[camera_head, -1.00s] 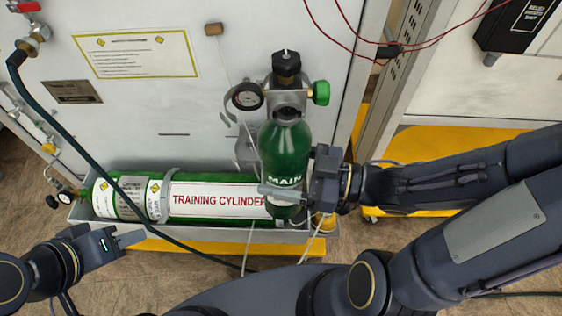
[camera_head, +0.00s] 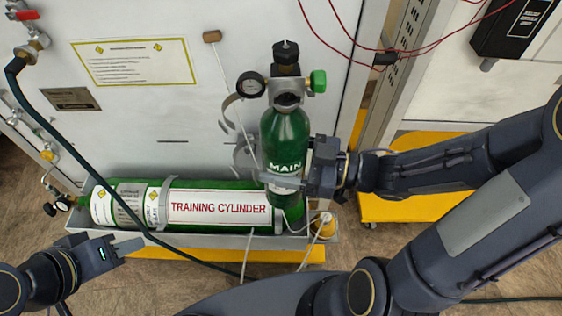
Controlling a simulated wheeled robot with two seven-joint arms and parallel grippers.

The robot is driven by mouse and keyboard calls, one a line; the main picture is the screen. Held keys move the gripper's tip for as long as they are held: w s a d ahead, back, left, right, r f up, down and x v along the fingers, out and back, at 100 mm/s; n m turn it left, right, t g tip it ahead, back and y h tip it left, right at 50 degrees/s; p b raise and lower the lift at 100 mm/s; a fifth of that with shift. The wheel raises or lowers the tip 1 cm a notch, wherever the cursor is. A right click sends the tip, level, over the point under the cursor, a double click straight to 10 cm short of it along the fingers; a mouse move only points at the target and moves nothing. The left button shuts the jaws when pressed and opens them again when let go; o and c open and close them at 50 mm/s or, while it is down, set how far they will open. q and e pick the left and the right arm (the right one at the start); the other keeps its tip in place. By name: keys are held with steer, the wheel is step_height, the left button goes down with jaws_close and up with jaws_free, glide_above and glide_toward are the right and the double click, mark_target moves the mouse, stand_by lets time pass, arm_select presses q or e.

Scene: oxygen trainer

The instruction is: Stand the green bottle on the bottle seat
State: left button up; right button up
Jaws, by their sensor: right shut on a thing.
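The green bottle (camera_head: 285,135), marked MAIN, is roughly upright, with a black-topped valve, a gauge and a green knob on top. My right gripper (camera_head: 285,183) is shut around its lower body from the right. The bottle is in front of the panel, over the right end of the grey tray; its lower end partly shows beside the training cylinder, and I cannot tell whether it touches anything below. The bottle seat is not clearly visible; the bottle and gripper cover that area. My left gripper (camera_head: 130,246) is at lower left, away from the bottle, its opening unclear.
A green training cylinder (camera_head: 218,208) lies in the tray (camera_head: 185,238). Curved grey clips (camera_head: 229,112) stick out from the white panel left of the bottle. A dark hose (camera_head: 85,165) crosses at left; red wires (camera_head: 345,55) hang at upper right. A yellow-topped platform (camera_head: 400,208) is at right.

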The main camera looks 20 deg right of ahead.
steer(key=w+d+f, duration=0.1)
steer(key=w+d, duration=0.2)
steer(key=w, duration=0.9)
steer(key=shift+w+d, duration=0.25)
steer(key=shift+w, duration=0.05)
stand_by(1.2)
steer(key=shift+f, duration=0.2)
stand_by(0.5)
